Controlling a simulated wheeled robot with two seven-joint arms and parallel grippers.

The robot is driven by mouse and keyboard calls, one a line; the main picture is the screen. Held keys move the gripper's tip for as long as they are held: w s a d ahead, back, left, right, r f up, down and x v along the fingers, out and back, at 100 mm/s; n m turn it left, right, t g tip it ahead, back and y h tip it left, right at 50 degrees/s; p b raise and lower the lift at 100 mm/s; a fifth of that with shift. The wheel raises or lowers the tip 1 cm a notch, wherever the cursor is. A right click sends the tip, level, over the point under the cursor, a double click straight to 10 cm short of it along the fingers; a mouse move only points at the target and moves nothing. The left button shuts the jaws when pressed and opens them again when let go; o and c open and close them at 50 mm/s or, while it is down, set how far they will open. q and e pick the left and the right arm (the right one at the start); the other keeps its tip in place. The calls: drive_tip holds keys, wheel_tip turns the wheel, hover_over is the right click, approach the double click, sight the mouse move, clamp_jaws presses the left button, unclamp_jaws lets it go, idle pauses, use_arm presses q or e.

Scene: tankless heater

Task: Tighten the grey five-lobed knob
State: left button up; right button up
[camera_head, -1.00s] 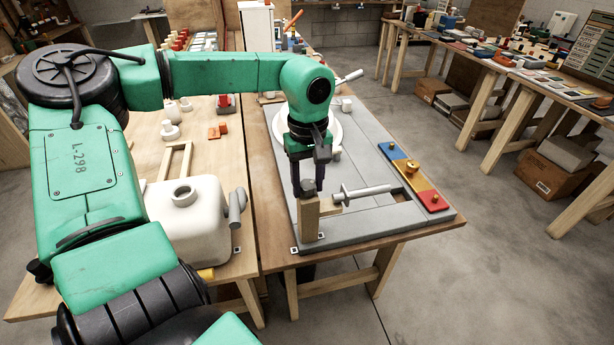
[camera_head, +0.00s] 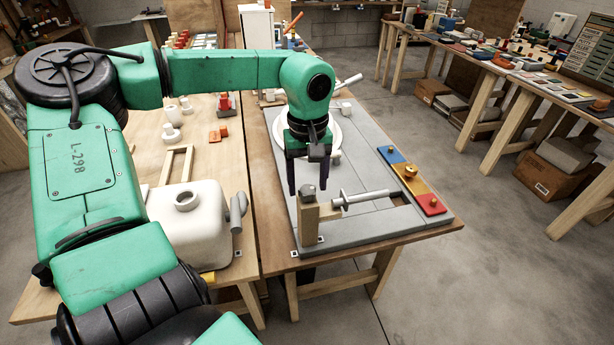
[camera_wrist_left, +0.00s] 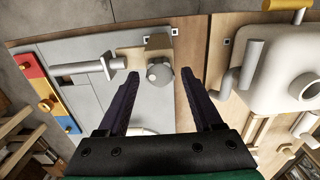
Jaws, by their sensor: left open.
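The grey knob (camera_head: 308,189) sits on top of an upright wooden post (camera_head: 309,222) at the near end of a grey board. My left gripper (camera_head: 308,184) is open above the post, one dark finger on each side of the knob as seen from the head. In the left wrist view the knob (camera_wrist_left: 159,73) shows between the two spread fingertips (camera_wrist_left: 161,74), with a gap on both sides. Its lobes are too small to count. How far the tips are above it is hard to tell. My right gripper is not in view.
A light grey rod with a round collar (camera_head: 365,195) extends right from the post. A blue, red and yellow strip (camera_head: 425,192) with brass knobs lies along the board's (camera_head: 370,235) right edge. A white tank (camera_head: 190,225) stands on the left table.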

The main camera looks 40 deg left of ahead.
use_arm(q)
wheel_tip(320, 180, up, 3)
drive_tip(key=shift+f+p, duration=0.1)
drive_tip(key=shift+p, duration=0.7)
drive_tip(key=shift+f, duration=0.15)
